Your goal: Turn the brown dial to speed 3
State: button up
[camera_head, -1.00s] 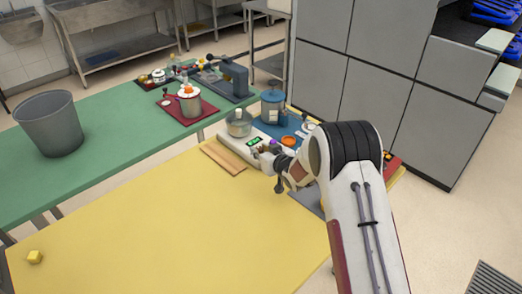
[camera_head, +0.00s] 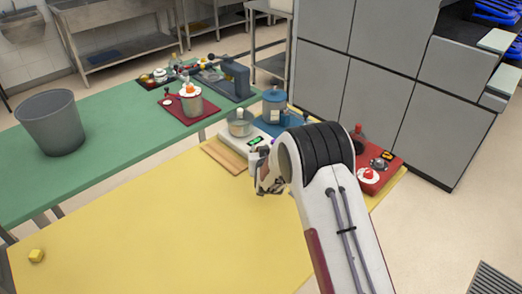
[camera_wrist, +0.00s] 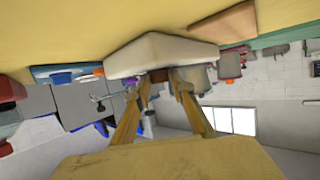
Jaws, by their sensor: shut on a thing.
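The white unit (camera_head: 264,132) with a small green display (camera_head: 256,141) stands at the far right part of the yellow table. The brown dial (camera_wrist: 158,75) shows in the wrist view on the near face of the white unit, which appears upside down there. My gripper (camera_wrist: 160,79) has its two fingers on either side of the brown dial, shut on it. In the head view my gripper (camera_head: 266,181) is in front of the white unit, and my arm hides the dial. Its pointer and the speed marks cannot be read.
A purple knob (camera_wrist: 127,84) sits close beside one finger. A blue unit (camera_head: 273,108) is behind, and a red unit (camera_head: 385,165) is right of my arm.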

jog(key=shift+a+m+h, duration=0.2)
jog(key=shift+m+h, duration=1.4)
jog(key=shift+h, duration=0.4)
jog(key=o, duration=1.1)
jog(key=shift+c, duration=0.2)
jog(key=shift+s, duration=0.1)
jog(key=v, duration=1.2)
jog(key=shift+d+r, duration=0.1)
